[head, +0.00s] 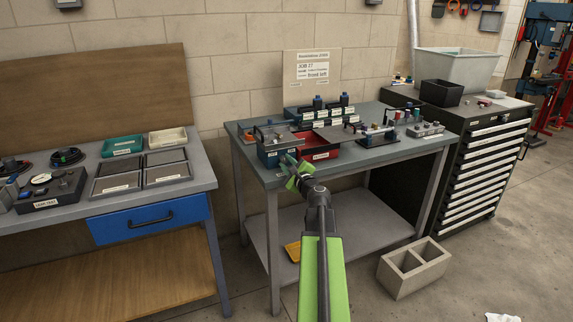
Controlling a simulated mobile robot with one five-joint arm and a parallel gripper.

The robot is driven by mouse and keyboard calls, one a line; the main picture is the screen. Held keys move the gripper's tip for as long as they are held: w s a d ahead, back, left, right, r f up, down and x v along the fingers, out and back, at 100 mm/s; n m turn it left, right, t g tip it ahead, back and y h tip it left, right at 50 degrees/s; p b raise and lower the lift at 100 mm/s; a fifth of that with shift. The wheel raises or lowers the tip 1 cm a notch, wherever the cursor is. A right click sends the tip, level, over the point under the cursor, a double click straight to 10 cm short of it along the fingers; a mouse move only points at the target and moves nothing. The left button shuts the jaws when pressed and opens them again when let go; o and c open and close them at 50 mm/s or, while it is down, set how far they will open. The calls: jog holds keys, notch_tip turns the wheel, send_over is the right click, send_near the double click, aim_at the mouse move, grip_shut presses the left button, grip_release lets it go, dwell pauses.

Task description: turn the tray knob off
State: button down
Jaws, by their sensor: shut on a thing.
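My gripper (293,174) is at the front left of the grey-topped workbench (345,178), reached out over its front edge. It is at the right front corner of a blue-grey box (269,157) that carries a white label. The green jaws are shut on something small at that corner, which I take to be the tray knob. The jaws cover most of it, and its turn position is too small to read.
A red bin (322,155) sits just right of my gripper. Small labelled fixtures (378,136) stand farther right. A blue-drawer bench (150,218) is at left, a black drawer cabinet (490,165) at right. A concrete block (413,267) lies on the floor.

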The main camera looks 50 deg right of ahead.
jog(key=n, duration=0.6)
jog(key=shift+r+n, duration=0.1)
jog(key=shift+n, duration=0.2)
dwell(0.4)
jog(key=c, duration=1.2)
grip_release()
